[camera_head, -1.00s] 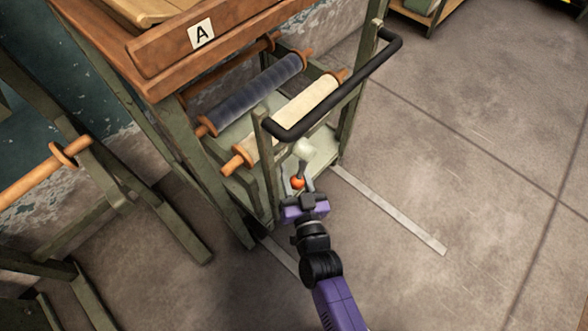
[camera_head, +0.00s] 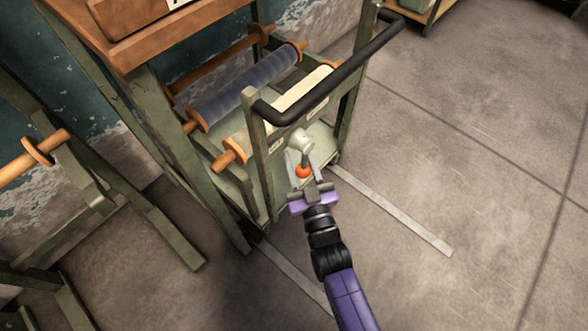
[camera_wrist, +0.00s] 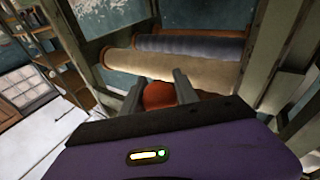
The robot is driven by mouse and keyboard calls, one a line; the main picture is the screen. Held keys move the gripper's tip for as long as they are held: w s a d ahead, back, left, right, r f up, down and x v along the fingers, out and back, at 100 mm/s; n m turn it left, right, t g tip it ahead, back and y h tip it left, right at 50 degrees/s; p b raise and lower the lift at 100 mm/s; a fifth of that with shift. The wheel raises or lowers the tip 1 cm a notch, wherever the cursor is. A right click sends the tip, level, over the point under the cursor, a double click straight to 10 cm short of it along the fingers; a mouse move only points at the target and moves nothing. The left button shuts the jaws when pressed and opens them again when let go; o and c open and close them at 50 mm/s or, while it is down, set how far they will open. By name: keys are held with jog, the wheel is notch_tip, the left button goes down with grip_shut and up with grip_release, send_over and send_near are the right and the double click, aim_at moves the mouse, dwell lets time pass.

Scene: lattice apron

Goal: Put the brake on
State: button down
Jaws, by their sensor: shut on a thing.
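The brake lever shows as a pale pivot (camera_head: 300,141) with a short arm that ends in an orange-red knob (camera_head: 303,171), low on the near end of a green cart (camera_head: 262,170). My gripper (camera_head: 306,178) is at the knob, with its fingers on either side. In the wrist view the knob (camera_wrist: 159,95) sits between the two grey fingers, and my gripper is shut on it. The lower part of the knob is hidden behind the gripper body in the wrist view.
A black push handle (camera_head: 330,75) curves above the lever. A cream roll (camera_head: 300,95) and a dark blue roll (camera_head: 240,90) lie on the cart. A pale floor strip (camera_head: 395,212) runs right of the cart. Open floor lies to the right.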

jog(key=shift+w+d+r+n+t+y+b, duration=0.35)
jog(key=shift+w+n+y+b, duration=0.3)
jog(key=shift+n, duration=0.4)
jog(key=shift+w+d+r+n+t+y+b, duration=0.1)
jog(key=shift+w+d+n+y+b, duration=0.35)
jog(key=shift+n+b, duration=0.45)
jog(key=shift+w+d+r+n+t+y+b, duration=0.2)
jog(key=shift+w+d+n+y+b, duration=0.35)
jog(key=shift+n, duration=0.6)
jog(key=shift+a+r, duration=0.15)
jog(key=c, duration=1.2)
grip_release()
jog(key=shift+c, duration=0.2)
jog(key=shift+s, duration=0.1)
jog(key=p+v, duration=0.2)
jog(key=v, duration=0.5)
jog(key=shift+s+d+f, duration=0.2)
jog(key=shift+s+f, duration=0.05)
jog(key=shift+s, duration=0.05)
